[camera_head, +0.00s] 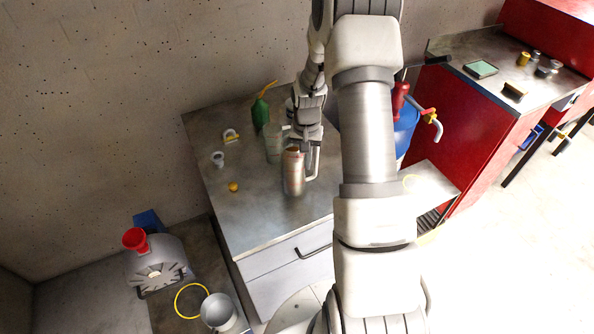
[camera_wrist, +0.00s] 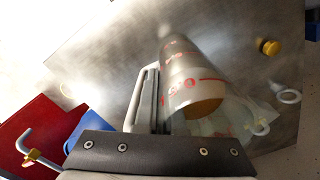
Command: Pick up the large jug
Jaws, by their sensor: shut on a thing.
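The large jug (camera_head: 293,174) is a tall cylinder with red markings and a pale handle on its right side. It stands upright at the front of the grey worktop or just above it; I cannot tell which. In the wrist view the jug (camera_wrist: 190,75) shows its red-marked wall and a brownish inside, with the grey loop beside it. My gripper (camera_head: 306,146) comes down from above at the jug's handle side and is shut on the jug. The exact contact of the fingertips is hidden.
A clear jug (camera_head: 273,149) stands close behind, with a green container (camera_head: 260,114) with a yellow spout beyond. A yellow knob (camera_head: 233,187) and white fittings (camera_head: 218,158) lie left on the worktop (camera_head: 240,225). A blue drum (camera_head: 404,134) with a red pump stands right.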

